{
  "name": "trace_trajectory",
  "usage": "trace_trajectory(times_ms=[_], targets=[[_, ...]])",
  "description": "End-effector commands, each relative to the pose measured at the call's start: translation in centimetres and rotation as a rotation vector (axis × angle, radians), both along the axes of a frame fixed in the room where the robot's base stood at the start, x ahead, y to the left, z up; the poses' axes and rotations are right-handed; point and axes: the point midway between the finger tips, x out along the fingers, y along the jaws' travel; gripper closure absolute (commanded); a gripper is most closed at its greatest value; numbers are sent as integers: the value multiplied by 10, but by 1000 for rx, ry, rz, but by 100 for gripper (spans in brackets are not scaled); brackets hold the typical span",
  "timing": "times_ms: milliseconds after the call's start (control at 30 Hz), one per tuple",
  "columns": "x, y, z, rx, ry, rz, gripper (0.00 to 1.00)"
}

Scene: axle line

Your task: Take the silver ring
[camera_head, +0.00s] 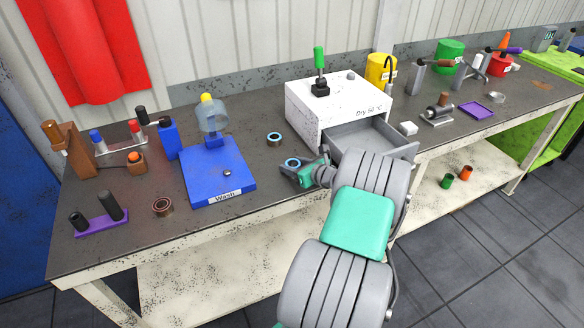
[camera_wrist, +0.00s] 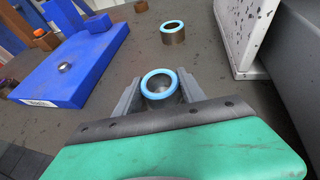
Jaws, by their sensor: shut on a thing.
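My gripper (camera_head: 299,170) is shut on a ring with a light-blue rim (camera_wrist: 147,76). In the wrist view the ring sits upright between the two grey fingers, and its inside looks grey. The same ring shows in the head view (camera_head: 290,162) at the bench's front part, right of the blue Wash unit. I cannot tell whether it touches the bench. A second blue-rimmed ring (camera_wrist: 174,37) with a brownish side stands apart behind it, also in the head view (camera_head: 274,143). The fingers partly hide the held ring's sides.
The blue Wash unit (camera_head: 205,190) is on the left, with a small silver knob-like piece (camera_head: 227,173) on it. The white Dry box (camera_head: 310,115) with an open grey drawer (camera_head: 400,153) is on the right. A copper-coloured ring (camera_head: 162,207) lies farther left.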

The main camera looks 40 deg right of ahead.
Motion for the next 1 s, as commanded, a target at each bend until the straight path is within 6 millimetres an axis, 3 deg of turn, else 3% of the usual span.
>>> trace_trajectory(times_ms=[467,833,1000], targets=[[0,0,0,0,0,0,99],[0,-1,4,-2,-2,0,100],[1,-1,23,-7,-4,1,100]])
